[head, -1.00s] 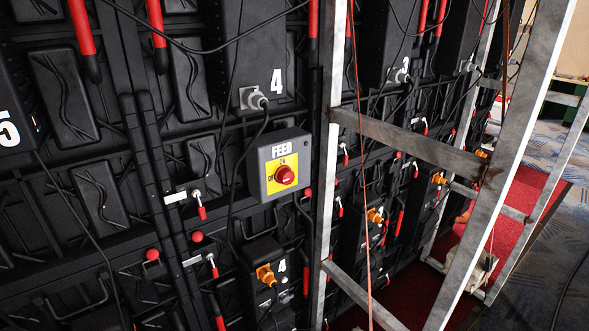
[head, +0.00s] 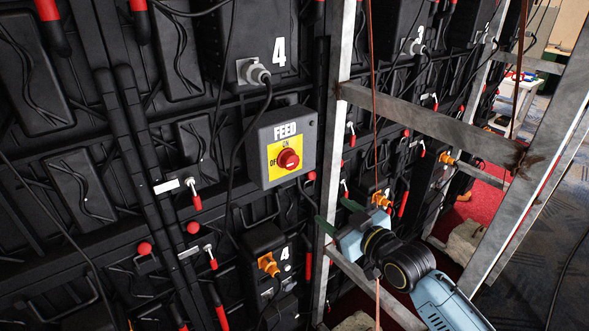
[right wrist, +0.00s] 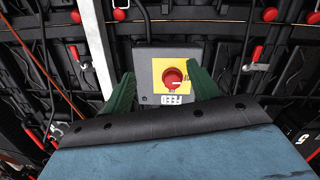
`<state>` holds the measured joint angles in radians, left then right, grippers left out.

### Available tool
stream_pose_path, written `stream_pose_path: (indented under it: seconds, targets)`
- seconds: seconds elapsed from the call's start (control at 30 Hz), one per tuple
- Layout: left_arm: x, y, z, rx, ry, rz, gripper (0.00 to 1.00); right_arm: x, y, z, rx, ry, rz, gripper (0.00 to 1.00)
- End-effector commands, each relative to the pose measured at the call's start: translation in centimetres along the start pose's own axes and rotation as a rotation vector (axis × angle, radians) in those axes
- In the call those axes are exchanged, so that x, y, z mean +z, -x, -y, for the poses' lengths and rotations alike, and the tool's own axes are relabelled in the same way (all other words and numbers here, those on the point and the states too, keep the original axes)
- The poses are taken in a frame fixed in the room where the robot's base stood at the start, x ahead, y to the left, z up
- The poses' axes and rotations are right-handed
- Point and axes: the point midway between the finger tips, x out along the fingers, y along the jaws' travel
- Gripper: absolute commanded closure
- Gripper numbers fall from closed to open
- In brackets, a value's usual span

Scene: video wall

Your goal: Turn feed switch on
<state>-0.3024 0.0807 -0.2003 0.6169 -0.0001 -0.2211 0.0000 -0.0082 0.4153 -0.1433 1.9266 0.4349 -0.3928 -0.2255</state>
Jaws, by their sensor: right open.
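The feed switch is a grey box (head: 282,147) marked FEED, with a yellow plate and a red round knob (head: 288,159), on the back of the black video wall. OFF is printed left of the knob and ON above it. My right gripper (head: 335,216) is in the head view, below and right of the box, with its green fingers pointing to the wall. In the right wrist view the box (right wrist: 143,72) and knob (right wrist: 173,78) appear ahead, between the open, empty fingers (right wrist: 162,90), apart from them. My left gripper is not in view.
A metal frame upright (head: 336,120) stands just right of the box, with a crossbar (head: 430,125) and a slanted post (head: 530,150) further right. A grey plug (head: 254,73) with a black cable hangs above and beside the box. Orange connectors (head: 268,264) sit below.

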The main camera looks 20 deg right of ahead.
Motion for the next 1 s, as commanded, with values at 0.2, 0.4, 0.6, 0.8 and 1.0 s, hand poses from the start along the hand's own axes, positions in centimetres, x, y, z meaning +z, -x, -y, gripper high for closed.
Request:
stream_pose_path:
  seconds: [0.2, 0.4, 0.6, 0.8, 1.0]
  targets:
    - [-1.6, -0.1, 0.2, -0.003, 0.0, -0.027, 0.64, -7.1, 1.2, 0.4, -0.033, 0.048, -0.136, 0.4]
    - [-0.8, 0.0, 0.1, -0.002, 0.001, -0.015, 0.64, -8.1, -0.5, 0.5, -0.035, 0.05, -0.149, 0.4]
    - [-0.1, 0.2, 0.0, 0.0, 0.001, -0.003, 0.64, -8.7, -4.5, 0.6, -0.035, 0.049, -0.149, 0.4]
    - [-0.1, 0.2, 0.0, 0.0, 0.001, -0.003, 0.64, -9.1, -8.3, 0.8, -0.035, 0.049, -0.146, 0.4]
    - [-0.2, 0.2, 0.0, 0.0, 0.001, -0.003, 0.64, -9.4, -10.8, 0.9, -0.035, 0.05, -0.147, 0.4]
